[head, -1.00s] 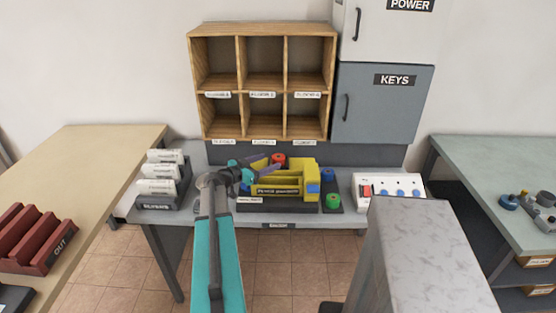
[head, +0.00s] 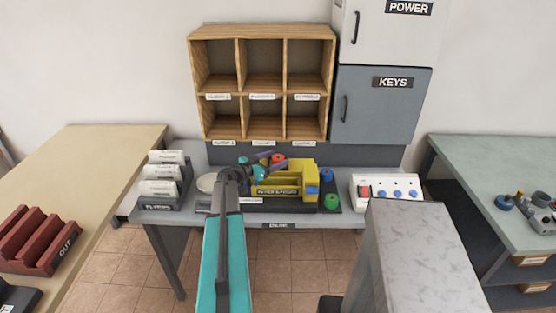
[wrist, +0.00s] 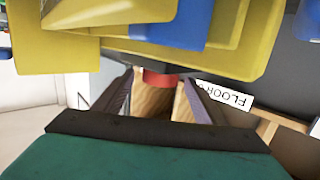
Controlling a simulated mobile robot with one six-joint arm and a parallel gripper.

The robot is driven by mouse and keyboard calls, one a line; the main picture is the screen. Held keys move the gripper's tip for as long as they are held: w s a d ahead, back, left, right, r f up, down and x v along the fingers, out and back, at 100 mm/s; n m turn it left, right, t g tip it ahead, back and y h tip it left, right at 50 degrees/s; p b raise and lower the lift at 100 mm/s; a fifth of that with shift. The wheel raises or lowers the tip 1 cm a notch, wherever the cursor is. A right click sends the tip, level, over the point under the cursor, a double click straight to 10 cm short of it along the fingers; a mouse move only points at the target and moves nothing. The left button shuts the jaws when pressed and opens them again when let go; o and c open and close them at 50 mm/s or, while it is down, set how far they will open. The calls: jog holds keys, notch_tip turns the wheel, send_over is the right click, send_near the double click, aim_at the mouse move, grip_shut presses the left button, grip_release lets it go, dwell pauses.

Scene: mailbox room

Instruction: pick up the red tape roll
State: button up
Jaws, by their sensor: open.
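The red tape roll (head: 278,158) is at the back edge of the yellow carrier (head: 285,187) on the grey bench. My gripper (head: 270,161) reaches over the carrier's left part, with its fingers beside the roll. In the wrist view, my gripper (wrist: 158,82) is open, one finger on each side. A red piece (wrist: 160,79), apparently the roll, shows in the gap near the fingertips. The yellow carrier (wrist: 110,62) hides part of it. Whether the fingers touch the roll cannot be told.
Blue and green rolls (head: 330,200) stand right of the carrier. A switch panel (head: 386,191) is farther right. A letter rack (head: 165,182) stands at the left. The wooden pigeonholes (head: 262,30) and grey KEYS cabinet (head: 380,112) are on the wall behind.

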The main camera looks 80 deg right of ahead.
aim_at(275, 159)
dwell(0.4)
jog(key=c, duration=1.1)
jog(key=shift+c, duration=0.2)
jog(key=shift+r, duration=0.1)
jog(key=shift+r+b, duration=0.6)
jog(key=shift+r, duration=0.1)
jog(key=shift+r+b, duration=0.5)
jog(key=shift+r, duration=0.4)
jog(key=s+a+b, duration=0.2)
jog(key=a, duration=0.5)
jog(key=s+a+r+b, duration=0.1)
jog(key=s+a+b, duration=0.2)
jog(key=a, duration=0.5)
jog(key=shift+s+r, duration=0.25)
jog(key=shift+s, duration=0.05)
